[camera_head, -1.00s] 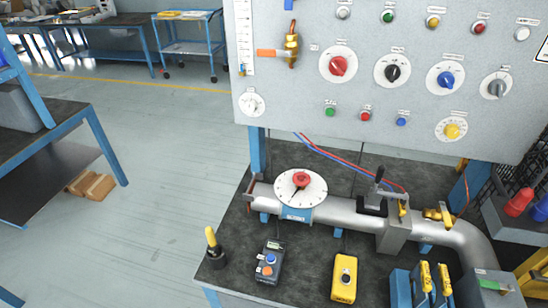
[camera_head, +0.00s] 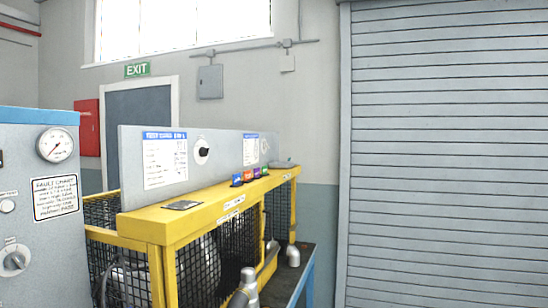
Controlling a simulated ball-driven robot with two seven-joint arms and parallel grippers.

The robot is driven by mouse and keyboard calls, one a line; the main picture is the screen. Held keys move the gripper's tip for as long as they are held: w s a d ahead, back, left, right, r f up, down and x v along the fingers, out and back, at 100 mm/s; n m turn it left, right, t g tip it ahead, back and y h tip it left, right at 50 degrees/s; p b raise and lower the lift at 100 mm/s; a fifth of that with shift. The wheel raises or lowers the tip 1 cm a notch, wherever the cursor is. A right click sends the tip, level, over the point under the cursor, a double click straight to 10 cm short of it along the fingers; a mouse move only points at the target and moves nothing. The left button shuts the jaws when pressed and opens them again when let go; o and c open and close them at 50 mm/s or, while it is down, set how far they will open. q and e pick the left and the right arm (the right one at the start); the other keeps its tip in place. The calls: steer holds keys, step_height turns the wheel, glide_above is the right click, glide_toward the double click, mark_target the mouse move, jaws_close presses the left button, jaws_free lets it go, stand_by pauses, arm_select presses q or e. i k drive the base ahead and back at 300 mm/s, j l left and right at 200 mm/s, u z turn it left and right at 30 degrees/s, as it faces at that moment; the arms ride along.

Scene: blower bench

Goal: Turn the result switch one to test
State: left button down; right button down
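A black rotary switch (camera_head: 203,151) with a pale round plate sits on the upright grey panel (camera_head: 222,160) above a yellow frame. Its label is too small to read, so I cannot tell whether it is the result switch one. Another rotary knob (camera_head: 14,261), grey on a white dial, shows at the lower left on a grey-blue panel (camera_head: 30,232); its label is also unreadable. Neither gripper is in view, and no arm touches either knob.
A yellow frame (camera_head: 185,229) with black mesh stands on a blue-legged bench. A pressure gauge (camera_head: 55,145) and a fault chart (camera_head: 55,198) are on the left panel. A grey roller shutter (camera_head: 445,160) fills the right. A door (camera_head: 138,135) stands behind.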

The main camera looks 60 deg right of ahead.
mark_target(203, 152)
steer(key=z, duration=1.75)
steer(key=i+l, duration=0.2)
steer(key=l+u, duration=0.05)
